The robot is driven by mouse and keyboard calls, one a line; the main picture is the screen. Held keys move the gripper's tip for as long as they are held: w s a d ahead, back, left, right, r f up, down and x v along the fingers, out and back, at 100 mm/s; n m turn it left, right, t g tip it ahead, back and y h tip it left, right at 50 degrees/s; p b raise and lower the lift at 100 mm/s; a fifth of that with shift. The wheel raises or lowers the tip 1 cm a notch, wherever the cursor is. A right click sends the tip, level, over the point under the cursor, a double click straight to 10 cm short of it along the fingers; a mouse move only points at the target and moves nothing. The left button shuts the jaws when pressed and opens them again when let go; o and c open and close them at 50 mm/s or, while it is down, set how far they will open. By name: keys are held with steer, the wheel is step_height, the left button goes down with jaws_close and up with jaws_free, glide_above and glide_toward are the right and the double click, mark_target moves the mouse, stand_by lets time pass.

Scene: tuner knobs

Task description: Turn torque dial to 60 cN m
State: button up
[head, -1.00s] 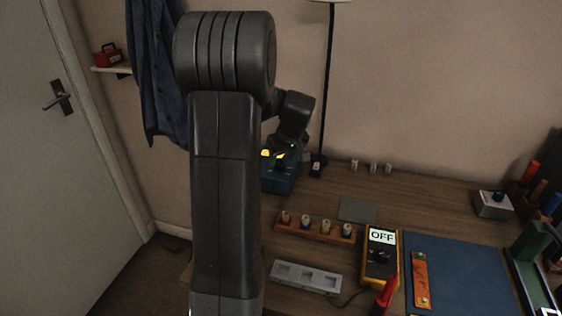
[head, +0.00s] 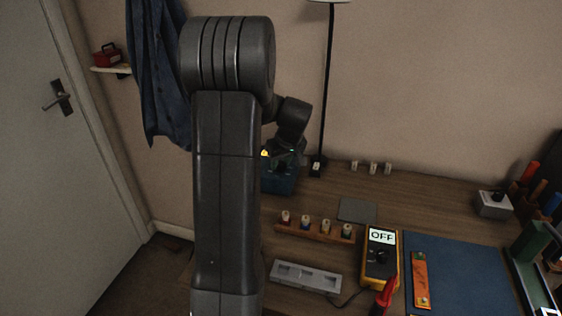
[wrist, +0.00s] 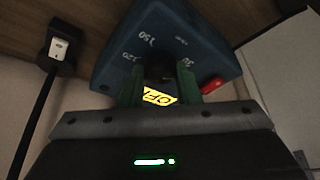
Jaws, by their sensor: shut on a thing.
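The blue box with the torque dial (head: 278,183) stands at the back left of the bench, partly covered by my arm. In the wrist view its blue face (wrist: 178,25) shows white marks that look like 120 and 150, with others too dim to read. My gripper (wrist: 160,82) is shut on the dark knob (wrist: 159,66), one green finger on each side. The knob's pointer is hidden. In the head view my gripper (head: 284,157) is over the box, its fingers not clear.
A red button (wrist: 213,85) is on the box beside one finger. A black lamp pole (head: 325,95) stands close right of the box. A wooden rack (head: 315,231), a grey tray (head: 306,277) and a yellow multimeter (head: 380,263) lie nearer.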

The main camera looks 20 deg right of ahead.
steer(key=m, duration=0.2)
steer(key=m+h, duration=0.1)
steer(key=shift+a+m+h, duration=0.15)
steer(key=shift+m+h, duration=0.15)
steer(key=shift+m, duration=0.1)
steer(key=m+h, duration=0.1)
steer(key=m, duration=0.1)
steer(key=shift+m+b, duration=0.3)
steer(key=shift+w+a+f+m+g+h+b, duration=0.1)
steer(key=shift+m+g+h+b, duration=0.3)
steer(key=shift+m+b, duration=0.6)
steer(key=shift+m+g+h+b, duration=0.4)
steer(key=shift+m+b, duration=0.25)
steer(key=shift+m, duration=0.95)
steer(key=o, duration=1)
